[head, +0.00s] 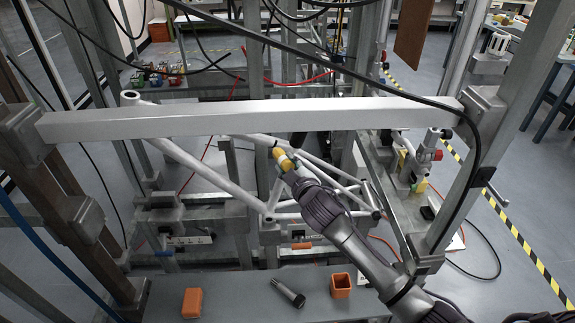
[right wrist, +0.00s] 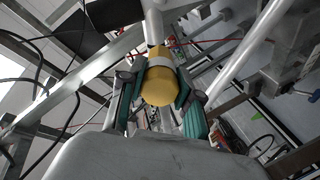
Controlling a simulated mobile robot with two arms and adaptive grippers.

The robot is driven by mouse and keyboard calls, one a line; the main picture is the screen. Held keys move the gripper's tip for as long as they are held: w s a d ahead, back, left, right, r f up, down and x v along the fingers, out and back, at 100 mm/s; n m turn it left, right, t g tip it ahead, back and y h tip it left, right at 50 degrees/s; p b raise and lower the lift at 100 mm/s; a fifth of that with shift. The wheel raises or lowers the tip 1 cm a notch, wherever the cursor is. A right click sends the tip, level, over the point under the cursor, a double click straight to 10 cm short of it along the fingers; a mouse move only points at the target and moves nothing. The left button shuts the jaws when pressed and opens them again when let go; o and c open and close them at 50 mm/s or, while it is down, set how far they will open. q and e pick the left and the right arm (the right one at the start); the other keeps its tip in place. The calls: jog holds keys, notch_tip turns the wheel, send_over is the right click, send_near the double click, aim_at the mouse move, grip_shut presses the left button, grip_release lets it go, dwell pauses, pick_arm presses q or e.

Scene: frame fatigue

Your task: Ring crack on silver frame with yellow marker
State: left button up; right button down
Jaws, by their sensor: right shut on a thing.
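The silver bicycle frame (head: 205,172) is mounted in the test rig behind a horizontal beam. My right gripper (head: 288,168) is shut on the yellow marker (head: 280,155), among the frame's tubes. In the right wrist view the marker (right wrist: 160,86) has a white band and sits between green finger pads, its far end toward a silver tube (right wrist: 154,25). I cannot tell whether the marker touches the tube. No crack or drawn ring can be made out. My left gripper is not in view.
A grey beam (head: 250,118) crosses in front of the frame between two posts. A bench (head: 245,290) below holds an orange block (head: 192,302), a dark cylinder (head: 288,292) and an orange cup (head: 341,284). A black cable (head: 350,73) runs over the beam. Rig clamps (head: 412,165) stand at right.

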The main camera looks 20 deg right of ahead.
jog(key=shift+w, duration=0.15)
dwell(0.4)
jog(key=shift+w+d, duration=0.15)
jog(key=shift+w, duration=0.25)
dwell(1.9)
jog(key=shift+s+a+p, duration=0.2)
jog(key=shift+s+p, duration=0.15)
jog(key=shift+s, duration=0.25)
jog(key=shift+s+a+p, duration=0.15)
jog(key=shift+s+p, duration=0.15)
jog(key=shift+s, duration=0.25)
jog(key=shift+s+a+p, duration=0.2)
jog(key=shift+s, duration=0.55)
jog(key=shift+s+a+p, duration=0.2)
jog(key=shift+s+p, duration=0.05)
jog(key=shift+s, duration=0.45)
jog(key=shift+s+a+p, duration=0.2)
jog(key=shift+s, duration=0.55)
